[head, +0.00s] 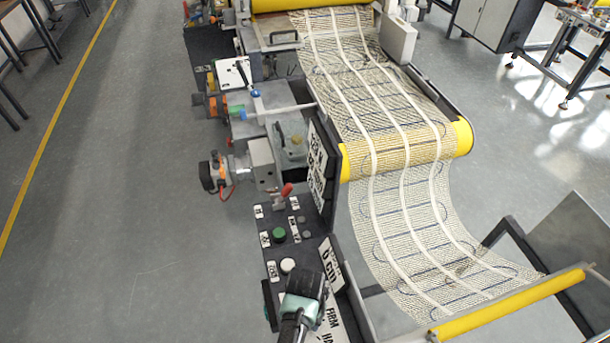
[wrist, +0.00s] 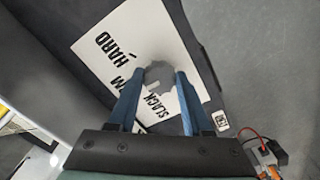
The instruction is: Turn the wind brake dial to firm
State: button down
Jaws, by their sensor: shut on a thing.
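The wind brake dial (wrist: 160,76) is a grey knob on a white plate (wrist: 106,26) lettered SLACK, FIRM and HARD. In the wrist view my gripper (wrist: 161,74) has its two blue fingers on either side of the dial, shut on it. The left finger partly covers the word FIRM. HARD lies up and left of the dial, SLACK below it. I cannot tell which word the dial points to. In the head view my gripper (head: 309,284) is over the near end of the dark control panel (head: 282,256) and hides the dial. FIRM shows beside it.
A green button (head: 279,234), a white button (head: 288,265) and a red-handled lever (head: 286,190) are on the panel beyond my gripper. The mesh web (head: 390,215) sags over yellow rollers to the right.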

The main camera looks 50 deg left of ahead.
dwell(0.4)
jog(key=shift+c, duration=1.6)
grip_release()
notch_tip(320, 180, up, 13)
jog(key=b, duration=0.1)
